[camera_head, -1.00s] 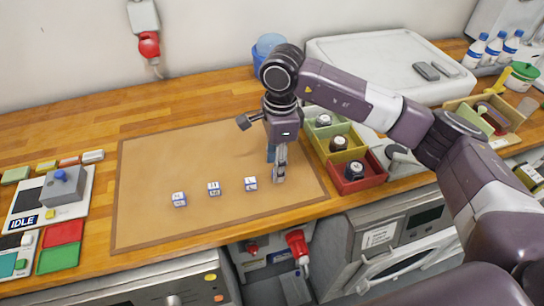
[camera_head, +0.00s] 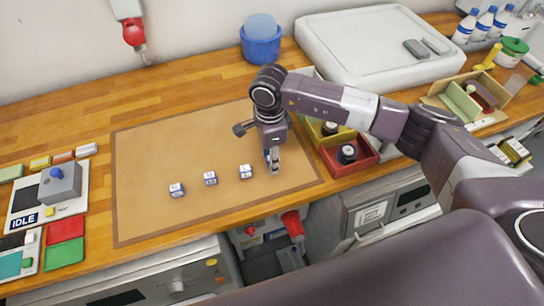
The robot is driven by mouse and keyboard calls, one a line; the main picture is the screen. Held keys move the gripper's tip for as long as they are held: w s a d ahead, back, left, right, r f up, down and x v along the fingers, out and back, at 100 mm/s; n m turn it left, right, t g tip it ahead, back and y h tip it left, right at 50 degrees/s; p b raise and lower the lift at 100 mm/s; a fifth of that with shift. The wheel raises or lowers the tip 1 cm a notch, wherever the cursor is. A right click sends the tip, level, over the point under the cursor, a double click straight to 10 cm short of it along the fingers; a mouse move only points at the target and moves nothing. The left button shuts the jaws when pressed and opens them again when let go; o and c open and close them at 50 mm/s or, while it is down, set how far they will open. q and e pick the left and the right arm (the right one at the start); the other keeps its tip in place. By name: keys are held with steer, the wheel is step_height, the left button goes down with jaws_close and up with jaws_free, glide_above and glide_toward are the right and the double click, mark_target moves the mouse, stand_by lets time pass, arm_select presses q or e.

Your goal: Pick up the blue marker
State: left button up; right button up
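I cannot make out a blue marker as a pen shape. Three small white-and-blue blocks stand in a row on the tan mat (camera_head: 150,160): a left one (camera_head: 177,190), a middle one (camera_head: 210,178) and a right one (camera_head: 246,171). My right gripper (camera_head: 272,168) points down over the mat, just right of the right block and apart from it in the picture. Its fingers look close together, and whether they hold anything is too small to tell. My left gripper is not in view.
A red bin (camera_head: 372,160) and a yellow bin (camera_head: 313,134), with dark round items, stand right of my gripper. A blue tub (camera_head: 262,48) and a white case (camera_head: 350,40) stand behind. A panel marked IDLE (camera_head: 24,219) lies left. The mat's left part is clear.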

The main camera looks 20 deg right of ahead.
steer(key=c, duration=0.8)
steer(key=shift+c, duration=0.2)
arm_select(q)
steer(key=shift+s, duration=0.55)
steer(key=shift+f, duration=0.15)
arm_select(e)
steer(key=shift+r, duration=0.15)
steer(key=shift+r, duration=0.25)
arm_select(q)
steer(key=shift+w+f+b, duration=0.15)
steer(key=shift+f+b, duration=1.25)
steer(key=shift+b, duration=0.05)
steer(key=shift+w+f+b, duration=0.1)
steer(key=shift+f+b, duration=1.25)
steer(key=shift+b, duration=0.05)
arm_select(e)
step_height(320, 180, up, 19)
